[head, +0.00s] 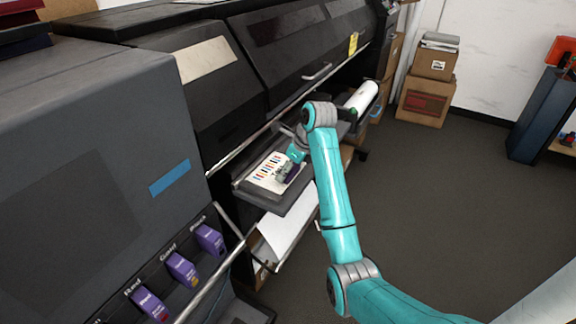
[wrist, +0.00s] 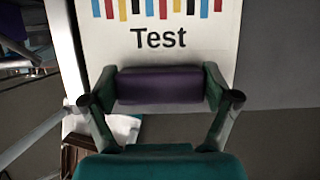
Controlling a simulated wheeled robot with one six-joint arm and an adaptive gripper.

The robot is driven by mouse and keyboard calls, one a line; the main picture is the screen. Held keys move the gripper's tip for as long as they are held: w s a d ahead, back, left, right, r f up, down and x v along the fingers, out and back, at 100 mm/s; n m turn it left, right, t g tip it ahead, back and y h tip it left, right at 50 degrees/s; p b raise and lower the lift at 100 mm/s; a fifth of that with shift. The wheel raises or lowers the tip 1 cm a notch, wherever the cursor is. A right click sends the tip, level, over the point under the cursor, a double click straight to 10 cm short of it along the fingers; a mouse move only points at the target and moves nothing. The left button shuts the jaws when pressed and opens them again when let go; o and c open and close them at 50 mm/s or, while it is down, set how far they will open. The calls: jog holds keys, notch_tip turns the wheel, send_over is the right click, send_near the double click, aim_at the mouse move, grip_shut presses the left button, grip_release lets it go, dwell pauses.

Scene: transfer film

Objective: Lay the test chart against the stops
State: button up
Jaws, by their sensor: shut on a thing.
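The test chart (head: 262,178) is a white sheet with rows of coloured bars. In the head view it is at the dark grey shelf (head: 301,203) on the printer's front. I cannot make out the stops.
The large dark printer (head: 290,50) stands close behind the shelf, with a metal rail along its front. A white sheet (head: 288,232) hangs below the shelf. A white roll (head: 362,97) is to the right. Purple cartridges (head: 182,268) are at lower left. Open floor (head: 450,180) lies right.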

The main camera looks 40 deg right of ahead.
jog(key=shift+a+f, duration=0.1)
jog(key=shift+f, duration=0.1)
jog(key=shift+f, duration=0.1)
jog(key=o, duration=0.9)
jog(key=shift+o, duration=0.2)
